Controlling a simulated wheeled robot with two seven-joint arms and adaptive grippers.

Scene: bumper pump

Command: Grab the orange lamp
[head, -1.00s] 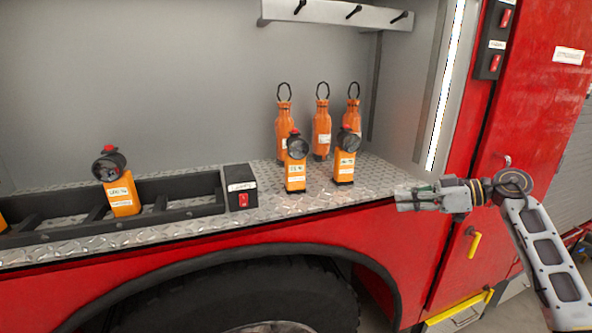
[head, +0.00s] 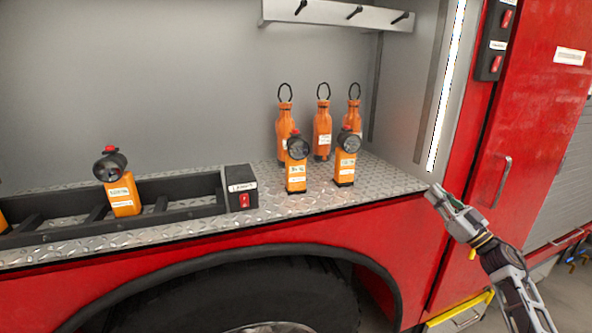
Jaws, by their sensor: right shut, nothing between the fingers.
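Several orange lamps with black heads stand in the truck compartment. One lamp (head: 296,170) and another lamp (head: 345,161) stand upright on the metal shelf near its right end. A third lamp (head: 122,190) stands in the black rack at the left. Part of one more orange thing (head: 3,222) shows at the left edge. My right gripper (head: 433,192) is shut and empty, just off the shelf's right front corner, to the right of the lamps and touching none. My left gripper is out of view.
Three orange bottles (head: 322,134) with black loops stand behind the two right lamps. A black box (head: 241,188) with a red switch sits at the rack's end. The diamond-plate shelf (head: 385,187) is bare near its right end. A hook rail (head: 335,12) is above.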

